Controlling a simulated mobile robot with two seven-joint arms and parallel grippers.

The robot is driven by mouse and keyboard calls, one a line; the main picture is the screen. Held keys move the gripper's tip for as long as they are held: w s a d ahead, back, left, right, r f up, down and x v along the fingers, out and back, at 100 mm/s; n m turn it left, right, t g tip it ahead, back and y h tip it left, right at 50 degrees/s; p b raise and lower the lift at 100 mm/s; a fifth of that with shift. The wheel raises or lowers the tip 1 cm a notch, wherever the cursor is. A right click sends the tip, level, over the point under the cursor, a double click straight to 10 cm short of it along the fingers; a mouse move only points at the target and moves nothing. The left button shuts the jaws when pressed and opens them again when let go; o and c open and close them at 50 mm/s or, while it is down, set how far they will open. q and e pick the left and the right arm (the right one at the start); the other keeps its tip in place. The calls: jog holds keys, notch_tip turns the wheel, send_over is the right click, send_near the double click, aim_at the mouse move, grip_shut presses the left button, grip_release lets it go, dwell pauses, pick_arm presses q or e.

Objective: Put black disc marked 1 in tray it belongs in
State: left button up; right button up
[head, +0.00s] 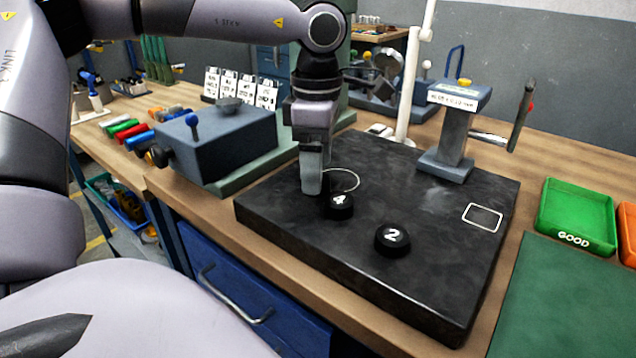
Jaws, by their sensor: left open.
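Two black discs lie on the dark stone plate (420,290). The nearer one (392,239) is marked 2. The other disc (339,206) bears a white mark that looks like a 4; no disc clearly marked 1 shows. My left gripper (312,188) points down just left of that disc, open, with nothing seen between its fingers. Its fingers overlap in this view, and I cannot tell whether they touch the disc. The green tray (574,240) marked GOOD stands at the right and looks empty. An orange tray (628,235) is cut off at the right edge. My right gripper is out of view.
A white circle (343,171) and a white square (482,217) are drawn on the plate. A gauge stand (452,140) rises at the plate's back. A blue-grey block (215,145) stands left of the gripper. A green mat (570,305) lies clear before the trays.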

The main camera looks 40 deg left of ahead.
pick_arm(q)
notch_tip(320, 180, down, 2)
jog(key=shift+c, duration=0.2)
jog(key=shift+w, duration=0.1)
jog(key=c, duration=1.4)
jog(key=shift+o, duration=0.2)
jog(key=shift+r, duration=0.15)
notch_tip(320, 180, up, 20)
jog(key=p, duration=0.2)
